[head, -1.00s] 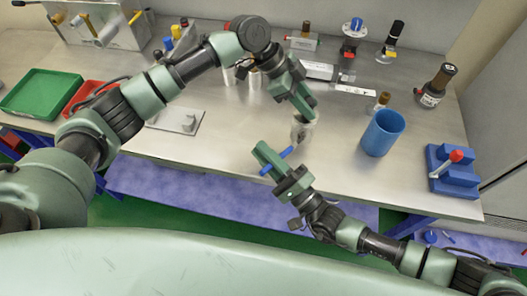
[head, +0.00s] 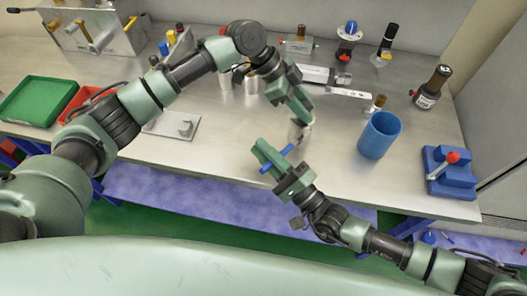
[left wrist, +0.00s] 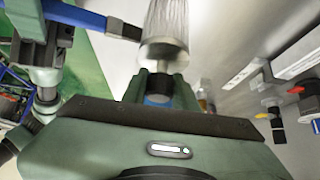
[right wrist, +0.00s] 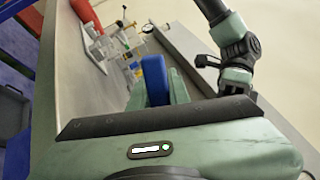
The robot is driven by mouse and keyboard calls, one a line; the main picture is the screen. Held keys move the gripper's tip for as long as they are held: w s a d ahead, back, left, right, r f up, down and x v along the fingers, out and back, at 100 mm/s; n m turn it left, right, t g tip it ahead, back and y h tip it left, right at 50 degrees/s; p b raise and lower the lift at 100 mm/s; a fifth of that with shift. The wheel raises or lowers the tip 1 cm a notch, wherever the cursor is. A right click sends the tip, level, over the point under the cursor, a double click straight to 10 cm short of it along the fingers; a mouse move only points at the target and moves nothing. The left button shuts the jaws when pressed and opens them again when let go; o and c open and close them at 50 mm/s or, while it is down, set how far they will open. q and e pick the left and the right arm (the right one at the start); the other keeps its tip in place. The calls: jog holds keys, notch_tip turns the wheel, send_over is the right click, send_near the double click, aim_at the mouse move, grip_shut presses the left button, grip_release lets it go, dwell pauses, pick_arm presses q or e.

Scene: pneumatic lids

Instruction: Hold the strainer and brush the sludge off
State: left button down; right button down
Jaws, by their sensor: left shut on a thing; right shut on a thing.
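My left gripper (head: 301,112) is shut on the strainer (head: 299,132), a small pale cylinder held above the front part of the bench. The strainer's ribbed or mesh side shows close up in the left wrist view (left wrist: 168,22). My right gripper (head: 268,160) is shut on the brush (head: 283,156), whose blue handle also shows in the right wrist view (right wrist: 154,80). In the left wrist view the brush (left wrist: 75,14) has a dark end pointing at the strainer's side, close to it. I cannot tell whether they touch. Sludge on the strainer is not clear.
A blue cup (head: 379,136) stands right of the strainer. A blue fixture with a red knob (head: 449,172) sits at the right edge. A grey plate (head: 174,124), a red tray (head: 82,98) and a green tray (head: 38,99) lie left. Bench between cup and fixture is clear.

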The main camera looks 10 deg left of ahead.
jog(key=shift+d+r, duration=0.1)
jog(key=shift+r, duration=0.45)
jog(key=shift+f, duration=0.1)
jog(key=shift+s+f, duration=0.1)
jog(key=shift+f, duration=0.45)
jog(key=shift+f, duration=0.6)
jog(key=shift+f, duration=0.1)
